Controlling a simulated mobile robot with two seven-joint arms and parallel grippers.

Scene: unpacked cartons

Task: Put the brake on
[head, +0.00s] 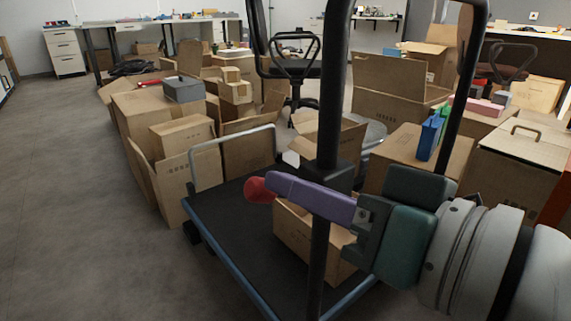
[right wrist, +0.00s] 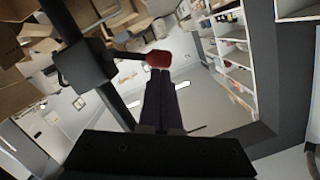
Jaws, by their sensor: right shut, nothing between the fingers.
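A platform cart (head: 222,243) with a black deck and blue edge stands in front of me. A black block (head: 322,176) sits on its dark upright post. The red brake knob (head: 258,190) shows just left of the purple fingertips of my right gripper (head: 276,186). In the right wrist view, the red knob (right wrist: 158,59) sits on a short black rod reaching from the post block (right wrist: 84,63). My right gripper (right wrist: 159,76) is shut and empty, its tips at or very near the knob; contact is unclear. In the head view the fingers hide the rod. My left gripper is out of view.
An open carton (head: 295,232) stands on the cart deck under my right gripper. Cartons crowd the floor behind and beside the cart, including a stack (head: 185,135) at left. The cart's tall handle frame (head: 338,70) rises close to my right arm. Floor at left (head: 70,200) is clear.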

